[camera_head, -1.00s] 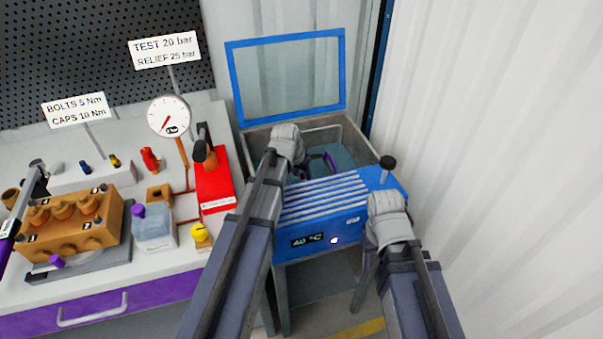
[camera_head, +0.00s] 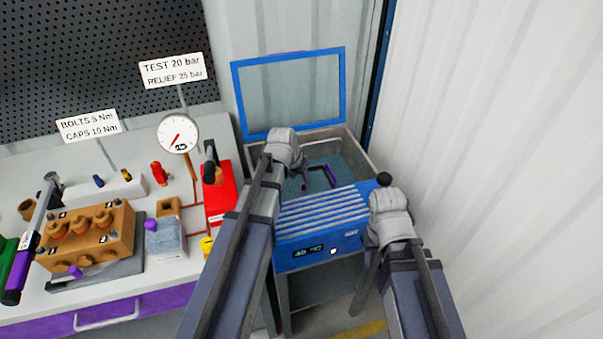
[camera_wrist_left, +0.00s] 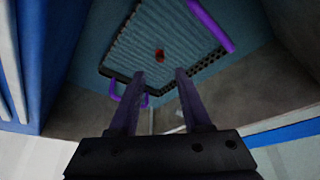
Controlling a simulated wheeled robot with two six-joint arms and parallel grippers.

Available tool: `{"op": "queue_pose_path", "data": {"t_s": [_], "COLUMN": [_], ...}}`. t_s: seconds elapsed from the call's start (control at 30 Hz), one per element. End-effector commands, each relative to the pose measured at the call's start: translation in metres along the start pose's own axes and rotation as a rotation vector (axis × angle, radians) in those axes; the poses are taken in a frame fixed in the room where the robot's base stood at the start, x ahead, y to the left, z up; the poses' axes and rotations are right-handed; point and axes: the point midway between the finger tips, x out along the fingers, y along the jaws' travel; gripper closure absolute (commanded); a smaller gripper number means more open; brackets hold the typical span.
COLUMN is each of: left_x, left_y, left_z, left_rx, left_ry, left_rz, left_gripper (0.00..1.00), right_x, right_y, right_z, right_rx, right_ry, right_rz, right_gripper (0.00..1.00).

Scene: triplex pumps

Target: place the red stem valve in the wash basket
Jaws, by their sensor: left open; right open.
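The wash basket (camera_wrist_left: 135,50) is teal with a ribbed floor and purple handles. It sits inside the open washer, where its purple handle (camera_head: 331,176) shows in the head view. A small red piece (camera_wrist_left: 159,56), which looks like the red stem valve, shows against the basket floor in the left wrist view, beyond my fingertips and apart from them. My left gripper (camera_wrist_left: 161,74) is open and empty above the basket; in the head view its wrist hides part of the tank.
The blue washer (camera_head: 310,250) has its glass lid (camera_head: 290,90) raised behind the tank. A ribbed front panel and a dark knob (camera_head: 384,179) lie near my arms. The workbench at left holds a pump block (camera_head: 85,240), a gauge (camera_head: 178,134) and another red part (camera_head: 160,172).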

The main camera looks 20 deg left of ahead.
Motion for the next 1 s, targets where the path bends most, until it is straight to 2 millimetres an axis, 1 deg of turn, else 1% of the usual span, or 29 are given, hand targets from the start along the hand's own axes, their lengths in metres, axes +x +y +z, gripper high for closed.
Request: {"op": "queue_pose_path", "data": {"t_s": [0.03, 0.1, 0.2, 0.3, 0.4, 1.0], "left_x": [-0.017, -0.028, -0.042, -0.051, -0.054, -0.053], "left_y": [0.0, 0.0, 0.0, 0.0, 0.0, 0.0], "left_z": [-0.002, -0.002, -0.001, -0.001, 0.0, 0.0], "left_rx": [-0.001, -0.001, -0.001, -0.001, -0.001, 0.0], "left_ry": [0.0, 0.0, 0.0, 0.0, 0.0, 0.0], "left_rz": [0.0, 0.0, 0.0, 0.0, 0.0, 0.0], "left_gripper": [0.52, 0.52, 0.52, 0.52, 0.52, 0.52], "right_x": [-0.016, -0.027, -0.039, -0.047, -0.05, -0.049], "right_y": [0.002, 0.003, 0.004, 0.004, 0.005, 0.005], "right_z": [0.001, 0.002, 0.002, 0.003, 0.003, 0.003], "right_rx": [0.0, 0.0, 0.0, 0.0, 0.0, 0.0], "right_ry": [0.0, 0.0, 0.0, 0.0, 0.0, 0.0], "right_rz": [0.0, 0.0, 0.0, 0.0, 0.0, 0.0], "right_gripper": [0.5, 0.5, 0.5, 0.5, 0.5, 0.5]}}
